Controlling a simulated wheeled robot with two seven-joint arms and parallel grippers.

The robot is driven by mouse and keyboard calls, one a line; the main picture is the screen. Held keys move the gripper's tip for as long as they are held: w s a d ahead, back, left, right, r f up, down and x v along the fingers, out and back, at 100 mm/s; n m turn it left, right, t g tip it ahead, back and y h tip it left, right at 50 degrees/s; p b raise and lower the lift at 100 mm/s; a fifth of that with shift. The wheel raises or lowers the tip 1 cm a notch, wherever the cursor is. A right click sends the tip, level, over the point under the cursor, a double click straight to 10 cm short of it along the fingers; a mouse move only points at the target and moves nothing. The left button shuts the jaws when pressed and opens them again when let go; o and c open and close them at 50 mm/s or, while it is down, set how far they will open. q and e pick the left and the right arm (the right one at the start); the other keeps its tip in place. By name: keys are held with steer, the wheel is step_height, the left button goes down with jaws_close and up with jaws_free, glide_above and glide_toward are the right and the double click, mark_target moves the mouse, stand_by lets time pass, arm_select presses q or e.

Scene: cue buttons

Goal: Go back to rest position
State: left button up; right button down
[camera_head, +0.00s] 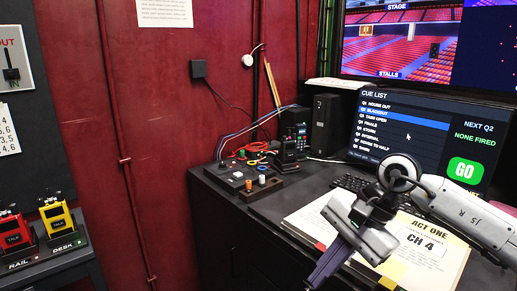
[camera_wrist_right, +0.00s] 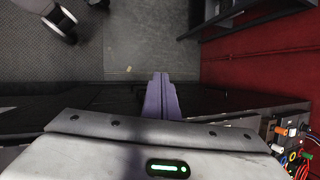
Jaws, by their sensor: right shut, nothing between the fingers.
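My right gripper (camera_head: 314,283) hangs over the front part of the desk (camera_head: 225,178), in front of the open script papers marked ACT ONE (camera_head: 432,255). Its purple fingers are together and point down and to the left, with nothing between them. In the right wrist view the closed fingers (camera_wrist_right: 160,78) show above the dark desk edge, with grey floor beyond. The screen with the cue list (camera_head: 400,120) stands behind my right arm; it shows NONE FIRED and a green GO (camera_head: 465,171). My left gripper is not in view.
A red RAIL handset (camera_head: 14,230) and a yellow DESK handset (camera_head: 58,219) stand on a left-hand shelf.

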steer(key=s+a+r+m+y, duration=0.1)
steer(key=s+a+m+y, duration=0.3)
steer(key=a+m+y, duration=0.4)
steer(key=s+a+r+m+y, duration=0.25)
steer(key=a+m+y, duration=0.3)
steer(key=a, duration=0.45)
steer(key=w+d+f+m+t+h, duration=0.1)
steer(key=w+d+f+m+t, duration=0.15)
steer(key=m+t, duration=0.55)
steer(key=w+d+f+m+t+h, duration=0.1)
steer(key=d+f+m+t, duration=0.3)
steer(key=m, duration=0.7)
steer(key=s+d+f+m+t+h, duration=0.1)
steer(key=d+f+m+t+h, duration=0.1)
steer(key=d+f+m+h, duration=0.4)
steer(key=s+d+f+m+t+h, duration=0.1)
steer(key=d+f+m+h, duration=0.25)
steer(key=f+m, duration=0.55)
steer(key=s+d+f+m+g+h, duration=0.2)
steer(key=s+d+f+m+g, duration=0.1)
steer(key=s+f+m, duration=0.3)
steer(key=s+d+f+m+g+h, duration=0.2)
steer(key=s+d+f+m+g, duration=0.1)
steer(key=s+f, duration=0.7)
steer(key=s+d+m, duration=0.1)
steer(key=m, duration=0.1)
steer(key=shift+s+f+m+g+h, duration=0.15)
steer(key=shift+s+m+g+h, duration=0.15)
steer(key=shift+m+h, duration=0.1)
steer(key=shift+w, duration=0.1)
